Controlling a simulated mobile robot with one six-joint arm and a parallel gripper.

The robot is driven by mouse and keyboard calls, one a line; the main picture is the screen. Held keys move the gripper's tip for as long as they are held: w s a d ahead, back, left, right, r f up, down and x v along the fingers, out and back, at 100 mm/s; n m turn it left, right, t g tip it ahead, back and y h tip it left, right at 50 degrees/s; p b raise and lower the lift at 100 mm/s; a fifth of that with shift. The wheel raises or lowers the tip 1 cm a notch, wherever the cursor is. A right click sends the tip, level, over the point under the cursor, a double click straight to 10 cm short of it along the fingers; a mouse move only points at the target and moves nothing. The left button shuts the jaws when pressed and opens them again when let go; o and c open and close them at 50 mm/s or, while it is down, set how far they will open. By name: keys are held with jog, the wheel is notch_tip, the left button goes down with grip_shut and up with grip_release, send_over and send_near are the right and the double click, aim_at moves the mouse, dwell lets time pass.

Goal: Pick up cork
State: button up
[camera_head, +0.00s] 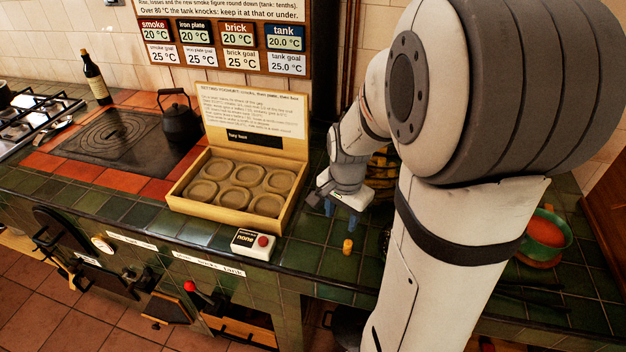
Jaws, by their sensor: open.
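A small yellow-orange cork (348,246) stands on the green tiled counter (310,257), to the right of the small white box with a red button. My gripper (321,204) is open and points down above the counter, behind the cork and to its left in the picture. It is apart from the cork, and I see nothing between its fingers. My arm fills much of the right side and hides part of the counter.
A cardboard box (176,194) with round hollows lies open left of my gripper. The white button box (254,243) is near the front edge. A kettle (181,118) and bottle (95,78) stand further left. A green bowl (566,236) is at right.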

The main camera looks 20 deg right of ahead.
aim_at(349, 243)
jog(key=d+f+m, duration=0.1)
jog(key=f, duration=0.1)
jog(key=w+d+f+m, duration=0.1)
jog(key=f, duration=0.2)
jog(key=d+f+m+g+b, duration=0.1)
jog(key=f+m, duration=0.1)
jog(key=shift+w+d+f, duration=0.25)
jog(key=shift+d+f, duration=0.1)
jog(key=shift+f, duration=0.05)
jog(key=shift+w+f+p, duration=0.2)
jog(key=shift+f+p, duration=0.4)
jog(key=shift+f, duration=3.3)
grip_shut()
